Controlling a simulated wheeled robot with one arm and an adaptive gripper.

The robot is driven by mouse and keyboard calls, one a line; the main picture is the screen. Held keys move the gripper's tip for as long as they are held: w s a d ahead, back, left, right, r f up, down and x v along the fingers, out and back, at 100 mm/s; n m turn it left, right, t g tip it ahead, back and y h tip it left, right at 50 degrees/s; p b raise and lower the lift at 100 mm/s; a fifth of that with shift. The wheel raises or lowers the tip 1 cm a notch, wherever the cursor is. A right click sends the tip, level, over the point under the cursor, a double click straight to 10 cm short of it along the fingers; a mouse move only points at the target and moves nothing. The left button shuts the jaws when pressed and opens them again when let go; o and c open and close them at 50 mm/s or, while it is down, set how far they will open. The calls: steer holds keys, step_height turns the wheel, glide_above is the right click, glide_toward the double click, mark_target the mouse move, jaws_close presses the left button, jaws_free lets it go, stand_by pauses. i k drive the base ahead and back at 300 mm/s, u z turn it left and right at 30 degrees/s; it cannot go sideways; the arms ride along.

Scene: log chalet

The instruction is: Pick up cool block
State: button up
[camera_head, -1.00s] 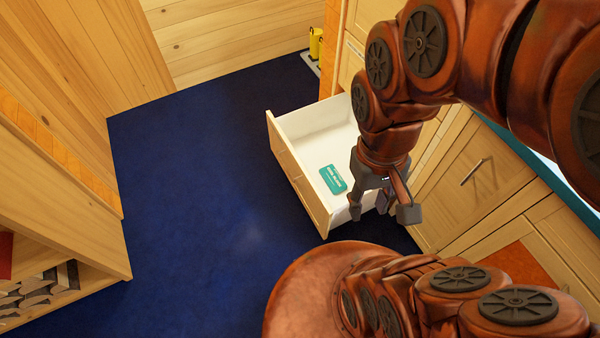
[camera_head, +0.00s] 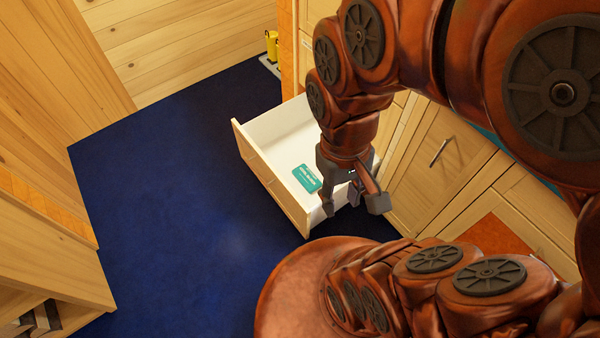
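A small teal block with white lettering (camera_head: 307,178) lies flat on the floor of an open white-lined drawer (camera_head: 283,127). It is the only loose thing I can make out in the drawer. My gripper (camera_head: 352,207) hangs over the near right part of the drawer, to the right of the block and apart from it. Its fingers are spread and nothing shows between them. My gripper and arm hide the drawer's right end.
Wooden cabinets (camera_head: 435,185) with handles stand to the right of the drawer. Blue carpet (camera_head: 170,200) lies clear to the left. A wooden shelf unit (camera_head: 45,265) stands at the far left. Small yellow objects (camera_head: 272,45) stand at the back.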

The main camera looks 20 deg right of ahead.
mark_target(302, 174)
steer(key=u, duration=2.65)
steer(key=k, duration=0.7)
steer(key=z, duration=1.6)
